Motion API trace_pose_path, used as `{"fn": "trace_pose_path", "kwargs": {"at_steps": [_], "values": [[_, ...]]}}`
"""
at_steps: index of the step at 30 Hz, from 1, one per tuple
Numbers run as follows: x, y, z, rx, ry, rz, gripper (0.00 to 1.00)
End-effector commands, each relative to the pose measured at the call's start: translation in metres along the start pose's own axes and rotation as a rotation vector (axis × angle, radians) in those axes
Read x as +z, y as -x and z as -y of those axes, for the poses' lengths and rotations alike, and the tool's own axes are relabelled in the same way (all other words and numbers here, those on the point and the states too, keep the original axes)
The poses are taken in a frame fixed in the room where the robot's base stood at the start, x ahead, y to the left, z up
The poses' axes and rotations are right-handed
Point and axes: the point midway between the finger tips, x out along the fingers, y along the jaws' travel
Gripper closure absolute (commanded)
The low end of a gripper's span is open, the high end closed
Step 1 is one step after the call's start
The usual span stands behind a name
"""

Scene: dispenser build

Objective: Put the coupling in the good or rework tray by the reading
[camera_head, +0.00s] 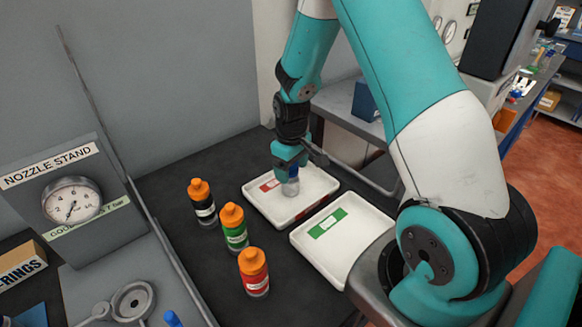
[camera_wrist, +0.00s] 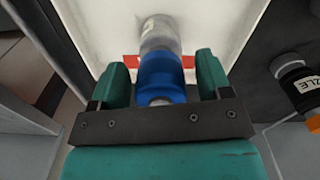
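The coupling, with a blue collar (camera_wrist: 163,78) and a grey metal end, is in the tray with the red label (camera_head: 249,193). Its grey part (camera_head: 290,188) shows below my gripper in the head view. My gripper (camera_wrist: 163,75) is around the blue collar, with a narrow gap between each finger and the collar. The tray with the green label (camera_head: 372,222) is empty, to the right. The gauge (camera_head: 71,202) is on the nozzle stand; its needle points down and slightly left, near the low end. The green strip (camera_head: 88,219) below it is partly hidden and ends in "7 bar".
Several orange-capped bottles stand left of the trays: black (camera_head: 203,203), green (camera_head: 234,227) and red (camera_head: 254,272). A rail runs beside the nozzle stand (camera_head: 100,250). A cardboard box (camera_head: 22,268) is at the far left. Dark bench surface is free around the bottles.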

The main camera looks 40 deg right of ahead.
Motion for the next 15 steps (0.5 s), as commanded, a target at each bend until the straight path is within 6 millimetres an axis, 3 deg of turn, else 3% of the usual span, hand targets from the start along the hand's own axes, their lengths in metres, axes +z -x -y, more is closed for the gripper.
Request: {"fn": "trace_pose_path", "kwargs": {"at_steps": [8,15], "values": [[-0.001,0.017,-0.001,0.002,0.0,-0.004,0.29],[-0.001,0.069,-0.001,0.003,0.0,-0.007,0.29]]}}
